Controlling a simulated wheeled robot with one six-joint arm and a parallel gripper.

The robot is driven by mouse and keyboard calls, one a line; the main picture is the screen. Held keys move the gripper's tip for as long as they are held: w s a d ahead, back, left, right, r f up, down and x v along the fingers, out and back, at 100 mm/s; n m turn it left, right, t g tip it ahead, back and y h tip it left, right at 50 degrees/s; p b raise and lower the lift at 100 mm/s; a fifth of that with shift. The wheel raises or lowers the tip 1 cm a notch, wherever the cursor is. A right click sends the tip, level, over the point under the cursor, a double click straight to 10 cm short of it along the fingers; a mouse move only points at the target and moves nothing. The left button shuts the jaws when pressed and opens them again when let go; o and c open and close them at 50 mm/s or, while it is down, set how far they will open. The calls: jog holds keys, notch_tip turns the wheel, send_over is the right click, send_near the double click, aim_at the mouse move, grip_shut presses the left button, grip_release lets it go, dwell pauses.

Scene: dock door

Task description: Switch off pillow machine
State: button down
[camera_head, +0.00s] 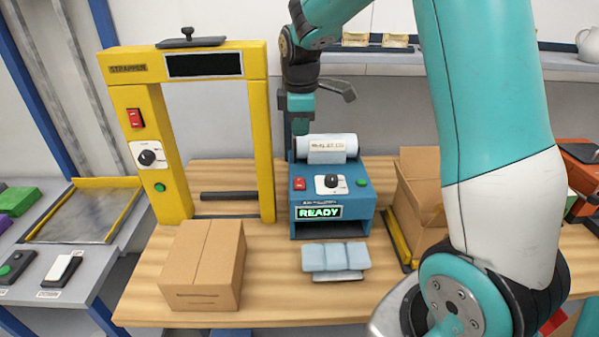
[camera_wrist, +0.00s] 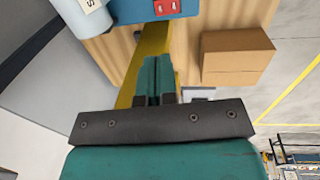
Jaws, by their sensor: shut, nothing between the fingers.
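The pillow machine is the blue unit (camera_head: 357,205) in the middle of the bench, with a pale film roll (camera_head: 318,143) on top. Its front has a red rocker switch (camera_head: 299,184), a black knob (camera_head: 332,182), a green button (camera_head: 362,183) and a lit green READY display (camera_head: 319,212). My gripper (camera_head: 298,127) is shut and empty, pointing down above and behind the machine's left side. In the wrist view, my shut fingers (camera_wrist: 157,62) point toward the blue machine (camera_wrist: 127,12) and its red switch (camera_wrist: 167,7), apart from both. I cannot tell the switch's rocker position.
The yellow strapper (camera_head: 263,150) stands close left, with its own red switch (camera_head: 135,118). A closed carton (camera_head: 207,265) sits at the front left. Joined air pillows (camera_head: 335,258) lie before the machine. An open carton (camera_head: 418,190) stands right, partly behind my arm.

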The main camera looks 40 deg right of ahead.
aim_at(299, 180)
jog(key=f+p, duration=0.1)
jog(key=f, duration=0.3)
jog(key=w+f+p, duration=0.1)
jog(key=f+p, duration=0.1)
jog(key=f, duration=0.3)
jog(key=f+p, duration=0.1)
jog(key=f, duration=0.4)
jog(key=shift+w+d+p, duration=0.2)
jog(key=shift+d+p, duration=0.15)
jog(key=shift+d, duration=0.05)
